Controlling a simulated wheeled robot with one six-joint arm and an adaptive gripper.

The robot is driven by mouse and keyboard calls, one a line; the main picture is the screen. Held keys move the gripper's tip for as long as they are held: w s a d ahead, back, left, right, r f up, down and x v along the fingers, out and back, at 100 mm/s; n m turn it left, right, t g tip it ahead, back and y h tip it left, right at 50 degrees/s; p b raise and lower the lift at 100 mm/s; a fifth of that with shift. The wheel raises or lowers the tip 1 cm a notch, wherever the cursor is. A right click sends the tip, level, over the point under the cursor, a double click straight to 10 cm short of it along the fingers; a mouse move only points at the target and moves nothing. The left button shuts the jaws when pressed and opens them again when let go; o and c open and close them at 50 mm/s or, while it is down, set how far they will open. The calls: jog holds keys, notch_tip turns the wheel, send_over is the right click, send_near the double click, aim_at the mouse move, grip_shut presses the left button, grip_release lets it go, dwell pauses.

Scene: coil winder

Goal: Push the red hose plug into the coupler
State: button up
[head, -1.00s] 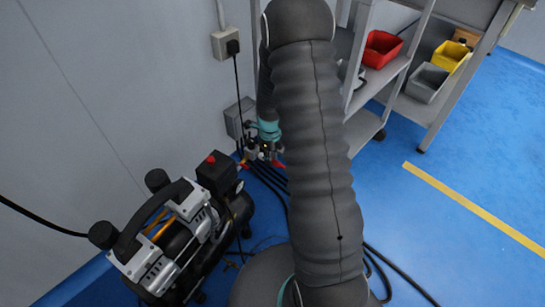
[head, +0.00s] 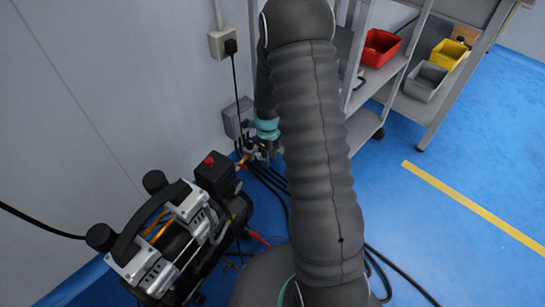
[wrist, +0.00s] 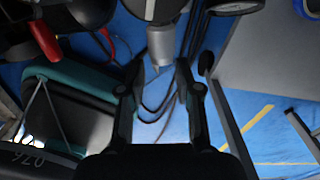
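A small red piece that looks like the hose plug (head: 257,238) lies low beside the compressor in the head view, apart from my gripper. A brass-coloured fitting (head: 243,161), possibly the coupler, shows by the compressor's pressure switch; I cannot tell for sure. My gripper (head: 262,152) is down near the wall box, partly hidden by my arm. In the wrist view my gripper (wrist: 160,76) has its fingers apart with nothing between the tips. A grey cylinder (wrist: 160,46) shows just beyond them. Two red pieces show to the left, one large (wrist: 44,41), one small (wrist: 107,38).
The compressor (head: 165,240) stands on the left near the wall. Black hoses (head: 272,182) run along the floor beside it. A wall box (head: 238,117) is close to my gripper. A shelf (head: 365,85) with bins stands to the right. Blue floor on the right is clear.

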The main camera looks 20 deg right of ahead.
notch_tip(320, 180, up, 12)
jog(key=shift+w+d+f, duration=0.15)
jog(key=shift+d+f, duration=0.05)
jog(key=shift+f, duration=0.05)
dwell(0.6)
jog(key=s+a+r+n+t, duration=0.3)
jog(key=s+a+r+n, duration=0.1)
jog(key=s+r+n, duration=0.8)
jog(key=s+a+r+n+t, duration=0.2)
jog(key=s+a+r+n, duration=0.3)
jog(key=s+r+n, duration=0.6)
jog(key=s+n, duration=0.2)
jog(key=n, duration=0.4)
jog(key=shift+r+t, duration=0.35)
jog(key=shift+t, duration=0.05)
